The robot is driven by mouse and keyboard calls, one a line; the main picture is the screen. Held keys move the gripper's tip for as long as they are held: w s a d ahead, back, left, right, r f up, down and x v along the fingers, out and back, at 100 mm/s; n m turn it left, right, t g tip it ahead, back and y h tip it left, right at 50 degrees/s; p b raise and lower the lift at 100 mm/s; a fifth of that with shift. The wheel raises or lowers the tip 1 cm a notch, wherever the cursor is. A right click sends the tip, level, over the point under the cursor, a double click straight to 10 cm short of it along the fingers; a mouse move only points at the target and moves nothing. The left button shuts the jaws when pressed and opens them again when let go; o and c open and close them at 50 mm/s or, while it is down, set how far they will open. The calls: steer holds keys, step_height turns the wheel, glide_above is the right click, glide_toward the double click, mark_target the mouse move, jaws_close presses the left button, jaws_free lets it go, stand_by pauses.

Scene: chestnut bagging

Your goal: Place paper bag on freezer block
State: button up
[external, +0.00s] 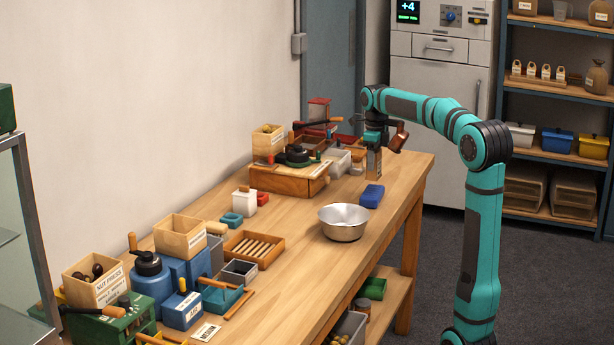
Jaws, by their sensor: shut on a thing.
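A small brown paper bag (374,163) hangs upright below my gripper (375,147). My gripper is shut on the bag near its top, over the far right part of the wooden table. Whether the bag's bottom touches anything is hard to tell from this angle. The fingertips are small and dark here.
A metal bowl (343,222) stands in front of the blue block. A wooden box with a dark device (297,168) and a light grey container (337,163) stand to the left. Several boxes and trays crowd the table's near left. Bare wood (402,180) lies right of the block.

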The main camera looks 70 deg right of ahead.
mark_target(374, 172)
steer(key=shift+f, duration=2.15)
steer(key=shift+f, duration=0.15)
steer(key=o, duration=1)
steer(key=shift+o, duration=0.2)
step_height(374, 172, up, 12)
steer(key=shift+r, duration=0.15)
steer(key=shift+a, duration=0.1)
